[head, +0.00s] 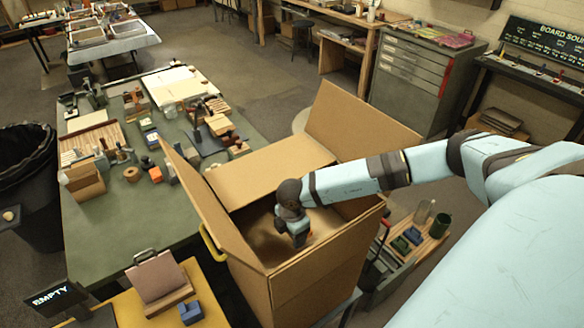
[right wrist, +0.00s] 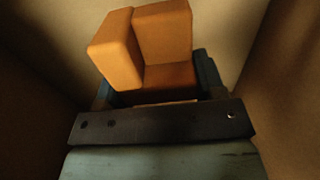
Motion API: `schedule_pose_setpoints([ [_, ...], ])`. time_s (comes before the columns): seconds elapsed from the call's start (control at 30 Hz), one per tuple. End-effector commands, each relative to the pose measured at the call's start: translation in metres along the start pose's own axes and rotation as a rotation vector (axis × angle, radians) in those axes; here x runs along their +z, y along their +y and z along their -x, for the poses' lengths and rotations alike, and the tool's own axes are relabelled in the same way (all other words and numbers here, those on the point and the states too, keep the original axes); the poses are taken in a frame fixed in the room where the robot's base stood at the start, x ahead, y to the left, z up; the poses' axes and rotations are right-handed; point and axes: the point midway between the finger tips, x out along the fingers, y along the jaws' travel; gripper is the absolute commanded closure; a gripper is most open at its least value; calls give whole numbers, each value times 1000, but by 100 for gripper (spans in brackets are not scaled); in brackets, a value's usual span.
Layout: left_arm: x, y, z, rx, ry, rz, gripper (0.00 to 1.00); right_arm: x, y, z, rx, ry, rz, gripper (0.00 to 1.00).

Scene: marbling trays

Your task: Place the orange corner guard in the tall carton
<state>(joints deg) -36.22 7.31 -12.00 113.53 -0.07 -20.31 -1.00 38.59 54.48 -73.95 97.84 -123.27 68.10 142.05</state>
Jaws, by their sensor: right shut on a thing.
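The tall carton (head: 325,277) stands open in the middle of the head view, its flaps spread. My right arm reaches in from the right, and my right gripper (head: 298,238) is down inside the carton's opening. In the right wrist view the orange corner guard (right wrist: 163,40) sits between the fingers of the right gripper (right wrist: 155,93), which is shut on it. Brown carton walls surround it in that view. The guard's lower part is hidden by the gripper, and I cannot tell whether it touches the carton floor. My left gripper is not in view.
A green table (head: 150,215) crowded with blocks and small items stands left of the carton. A yellow surface (head: 215,300) with a blue block (head: 190,312) is at the front left. A grey drawer cabinet (head: 412,85) stands behind, and a tray of items (head: 425,243) lies to the right.

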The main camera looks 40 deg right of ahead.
Motion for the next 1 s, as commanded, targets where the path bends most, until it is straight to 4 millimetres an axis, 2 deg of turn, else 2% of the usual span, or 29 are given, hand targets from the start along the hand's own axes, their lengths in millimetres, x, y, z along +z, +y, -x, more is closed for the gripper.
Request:
schedule_pose_setpoints([
  [0.4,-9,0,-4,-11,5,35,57,0,0,-44,1,0,0,59],
  [0.8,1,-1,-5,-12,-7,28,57,0,0,-50,0,-1,0,59],
  [0.83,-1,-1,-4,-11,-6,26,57,0,0,-49,1,-1,0,30],
  [0.9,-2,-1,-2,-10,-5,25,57,0,0,-49,1,-1,0,14],
  [1.0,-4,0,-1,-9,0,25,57,0,0,-49,1,-1,0,11],
])
